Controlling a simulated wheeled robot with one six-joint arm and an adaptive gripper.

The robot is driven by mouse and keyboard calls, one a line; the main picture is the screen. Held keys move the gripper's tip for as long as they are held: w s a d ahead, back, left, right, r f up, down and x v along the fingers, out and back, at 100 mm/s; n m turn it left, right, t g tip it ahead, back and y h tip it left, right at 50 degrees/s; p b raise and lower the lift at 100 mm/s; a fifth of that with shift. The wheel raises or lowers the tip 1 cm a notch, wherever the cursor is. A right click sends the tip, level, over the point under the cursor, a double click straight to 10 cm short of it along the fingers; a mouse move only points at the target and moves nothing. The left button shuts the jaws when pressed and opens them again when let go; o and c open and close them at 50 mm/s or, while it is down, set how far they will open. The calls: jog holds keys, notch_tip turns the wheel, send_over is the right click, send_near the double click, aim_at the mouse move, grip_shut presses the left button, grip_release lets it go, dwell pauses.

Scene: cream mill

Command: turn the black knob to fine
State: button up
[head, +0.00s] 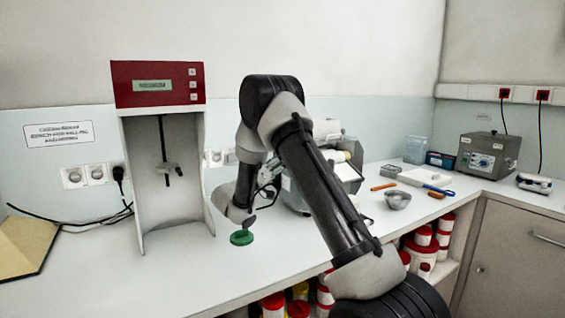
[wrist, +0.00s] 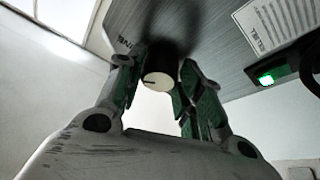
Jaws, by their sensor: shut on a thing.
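The knob (wrist: 160,80) shows in the wrist view on a grey brushed-metal panel (wrist: 200,32). Its end face is pale with a short dark pointer line; its side is dark and in shadow. My gripper (wrist: 161,72) has its green-padded fingers on either side of the knob and is shut on it. Small lettering sits on the panel just left of the knob, too small to read surely. In the head view the grey machine (head: 294,197) is mostly hidden behind my arm. My gripper (head: 268,190) is partly hidden there, and the knob does not show.
A green lit switch (wrist: 267,79) and a printed label (wrist: 275,25) are on the panel. A green lid (head: 241,238) lies on the bench near my wrist. A red-topped stand (head: 158,84) is at left. A bowl (head: 397,199) and tools lie at right.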

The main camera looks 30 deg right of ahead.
jog(key=shift+f+m+g, duration=0.15)
jog(key=shift+m+g, duration=0.25)
jog(key=shift+m, duration=0.3)
jog(key=o, duration=1)
jog(key=v, duration=1.2)
